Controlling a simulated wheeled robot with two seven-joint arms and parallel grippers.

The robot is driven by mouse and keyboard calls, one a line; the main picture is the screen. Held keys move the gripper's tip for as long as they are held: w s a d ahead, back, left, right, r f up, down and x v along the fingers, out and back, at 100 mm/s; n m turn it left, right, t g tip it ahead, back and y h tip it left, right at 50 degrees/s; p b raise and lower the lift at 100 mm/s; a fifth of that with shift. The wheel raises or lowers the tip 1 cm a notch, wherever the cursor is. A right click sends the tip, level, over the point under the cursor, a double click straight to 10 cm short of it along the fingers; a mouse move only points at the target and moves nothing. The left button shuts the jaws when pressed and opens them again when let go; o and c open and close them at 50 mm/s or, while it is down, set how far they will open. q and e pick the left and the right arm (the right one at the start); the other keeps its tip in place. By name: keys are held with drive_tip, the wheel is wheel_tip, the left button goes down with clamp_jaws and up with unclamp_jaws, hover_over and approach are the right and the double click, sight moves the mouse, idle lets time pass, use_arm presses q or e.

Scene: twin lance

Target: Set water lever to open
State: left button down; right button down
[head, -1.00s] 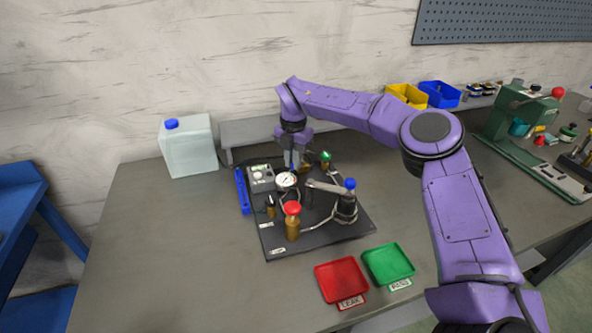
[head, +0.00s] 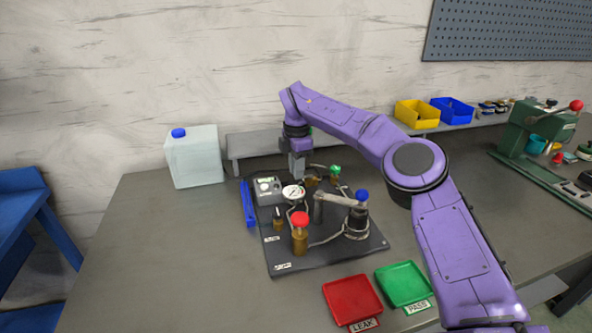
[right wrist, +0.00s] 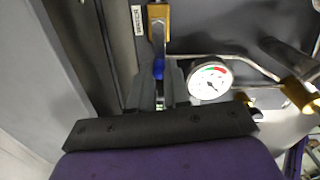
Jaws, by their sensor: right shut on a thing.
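The water lever (right wrist: 158,40) shows in the right wrist view as a pale metal handle with a blue end, running from a brass valve body (right wrist: 158,12). My right gripper (right wrist: 166,78) is shut on the lever's blue end, with one finger on each side. In the head view my right gripper (head: 298,178) points down at the back of the dark rig board (head: 335,262), just behind the pressure gauge (head: 293,191). The lever is mostly hidden there by the gripper and the parts around it. A small label (right wrist: 137,20) sits beside the valve; I cannot read it surely. My left gripper is not in view.
The gauge (right wrist: 210,81) and metal pipes lie close to the gripper. A red-capped brass part (head: 300,235) and a blue-knobbed clamp arm (head: 340,200) stand on the board. Red (head: 352,300) and green (head: 404,286) trays lie in front. The table's left side is clear.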

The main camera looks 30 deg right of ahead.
drive_tip(key=shift+d+f, duration=0.15)
drive_tip(key=c, duration=1.2)
unclamp_jaws()
drive_tip(key=shift+o, duration=0.5)
drive_tip(key=shift+d, duration=0.15)
drive_tip(key=shift+w+a, duration=0.1)
drive_tip(key=shift+a, duration=0.1)
wheel_tip(320, 180, up, 10)
drive_tip(key=p, duration=0.2)
drive_tip(key=shift+d+r+p, duration=0.15)
drive_tip(key=shift+r+p, duration=0.05)
drive_tip(key=shift+p, duration=0.2)
drive_tip(key=shift+r, duration=0.1)
